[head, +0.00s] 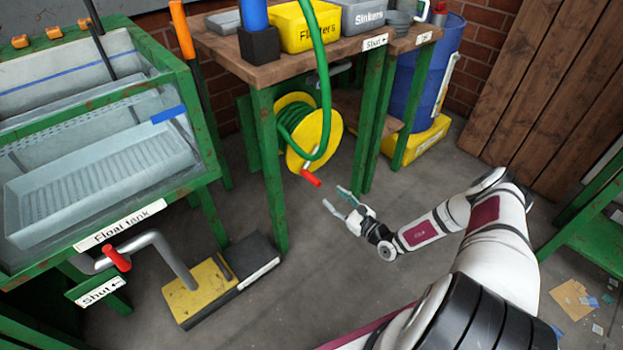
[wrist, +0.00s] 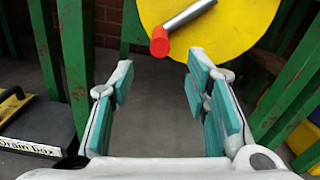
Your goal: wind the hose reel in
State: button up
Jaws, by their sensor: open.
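The hose reel (head: 327,138) has yellow discs with green hose (head: 291,121) wound between them, and stands under the wooden bench. The hose runs from it up over the bench top. A crank with a red handle (head: 311,178) sits low on the reel's near face. My gripper (head: 337,196) is open and empty, just short of the red handle and slightly lower right of it. In the wrist view the yellow disc (wrist: 235,22) and red handle (wrist: 160,42) show ahead, beyond and above my open teal-padded fingers (wrist: 158,78). Nothing is between the fingers.
Green bench legs (head: 268,170) flank the reel on both sides. A float tank (head: 100,190) stands left, with a yellow and black drain box (head: 205,285) on the floor. A blue barrel (head: 425,75) is behind right. The floor (head: 330,260) around my gripper is clear.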

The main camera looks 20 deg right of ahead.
aim_at(311, 179)
jog(key=b+x, duration=0.4)
jog(key=x, duration=0.8)
jog(key=shift+w+a, duration=0.15)
jog(key=shift+w, duration=0.25)
grip_shut()
